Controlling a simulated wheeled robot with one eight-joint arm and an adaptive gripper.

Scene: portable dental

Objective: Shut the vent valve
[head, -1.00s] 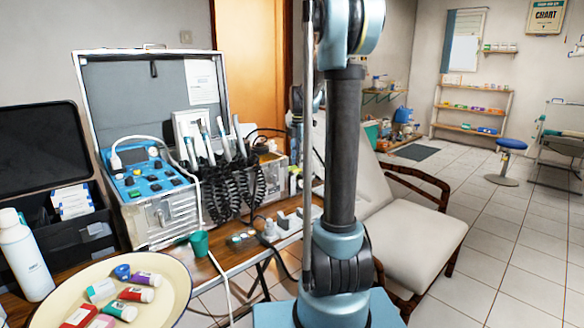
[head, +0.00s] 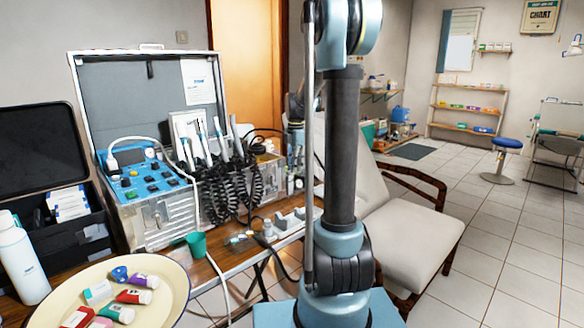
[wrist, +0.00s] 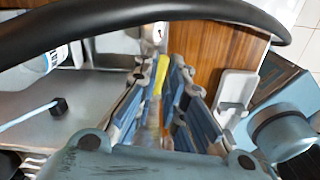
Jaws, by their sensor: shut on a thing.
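In the wrist view my gripper (wrist: 168,85) has its two blue-and-grey fingers close together. A narrow yellow piece (wrist: 163,75) shows between them, and the fingers are shut on it. It may be the vent valve's handle, but most of it is hidden by the fingers. A small round white dial-like part (wrist: 159,33) shows just beyond the fingertips. In the head view my arm's column hides much of the area behind the open case, and I cannot make out the valve there.
An open equipment case (head: 160,215) stands on the wooden table, with corded handpieces (head: 225,180) at its right. A green cup (head: 196,245) and a cream tray (head: 175,290) of small tubes are in front. A dental chair (head: 410,215) stands to the right; the tiled floor beyond is mostly clear.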

